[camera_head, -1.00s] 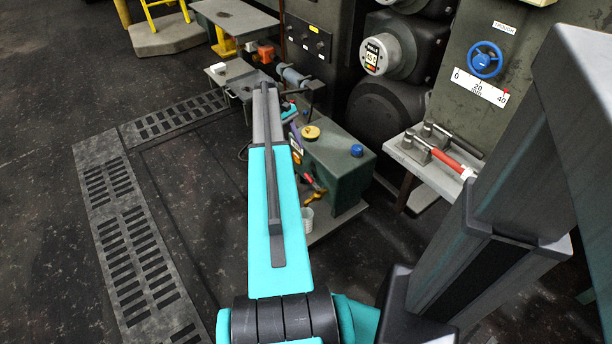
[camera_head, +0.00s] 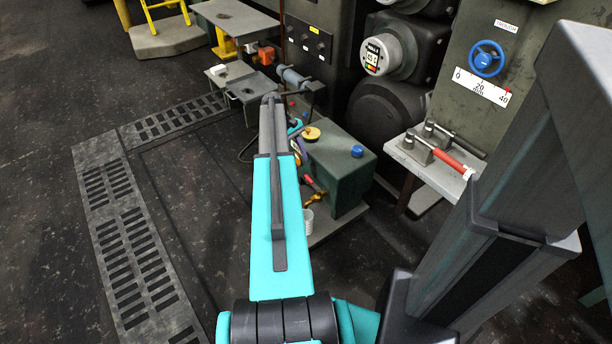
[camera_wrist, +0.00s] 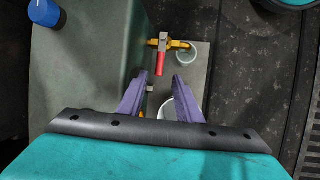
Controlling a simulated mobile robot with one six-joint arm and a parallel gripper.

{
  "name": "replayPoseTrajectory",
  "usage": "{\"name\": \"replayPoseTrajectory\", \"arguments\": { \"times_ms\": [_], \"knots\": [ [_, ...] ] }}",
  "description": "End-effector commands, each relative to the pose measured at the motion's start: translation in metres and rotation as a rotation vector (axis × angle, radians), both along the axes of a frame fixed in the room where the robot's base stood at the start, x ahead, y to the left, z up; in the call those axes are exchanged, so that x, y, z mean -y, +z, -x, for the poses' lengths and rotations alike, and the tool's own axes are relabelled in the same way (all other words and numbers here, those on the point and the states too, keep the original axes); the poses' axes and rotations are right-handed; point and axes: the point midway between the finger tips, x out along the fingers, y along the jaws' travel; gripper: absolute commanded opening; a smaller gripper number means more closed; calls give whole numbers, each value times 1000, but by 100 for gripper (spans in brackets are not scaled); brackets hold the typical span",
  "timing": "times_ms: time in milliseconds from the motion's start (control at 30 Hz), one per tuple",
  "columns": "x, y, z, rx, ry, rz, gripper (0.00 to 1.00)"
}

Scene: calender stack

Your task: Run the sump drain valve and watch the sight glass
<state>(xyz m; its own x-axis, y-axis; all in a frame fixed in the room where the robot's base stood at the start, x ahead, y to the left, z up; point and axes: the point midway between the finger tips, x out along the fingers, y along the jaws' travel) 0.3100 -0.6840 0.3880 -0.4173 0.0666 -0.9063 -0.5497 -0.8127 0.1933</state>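The sump is a grey-green box (camera_head: 340,178) on a low base, with a blue cap (camera_head: 357,151) and a yellow cap (camera_head: 311,133) on top. Its drain valve is brass (camera_head: 317,196) with a red lever (camera_head: 310,182). In the wrist view, the brass valve (camera_wrist: 180,44) and red lever (camera_wrist: 160,64) lie beyond my fingertips. My gripper (camera_wrist: 160,77) is open and empty, with purple fingers apart, short of the lever. A clear cup (camera_wrist: 187,55) is by the valve outlet. I cannot make out a sight glass for certain.
A pale round container (camera_wrist: 172,108) shows between my fingers, partly hidden. A bench with a red-handled tool (camera_head: 452,160) stands right of the sump. Floor grating (camera_head: 130,235) runs along the left. Open dark floor lies between the grating and the sump.

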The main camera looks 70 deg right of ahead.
Motion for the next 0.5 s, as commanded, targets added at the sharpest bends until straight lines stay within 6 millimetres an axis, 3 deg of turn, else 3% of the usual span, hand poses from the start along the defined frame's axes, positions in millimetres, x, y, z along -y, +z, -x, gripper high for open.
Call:
{"name": "replayPoseTrajectory", "arguments": {
  "times_ms": [200, 500],
  "knots": [
    [-2, -31, 15, 0, -2, 0, 32],
    [-5, -62, 29, 1, -1, 0, 32]
  ]
}}
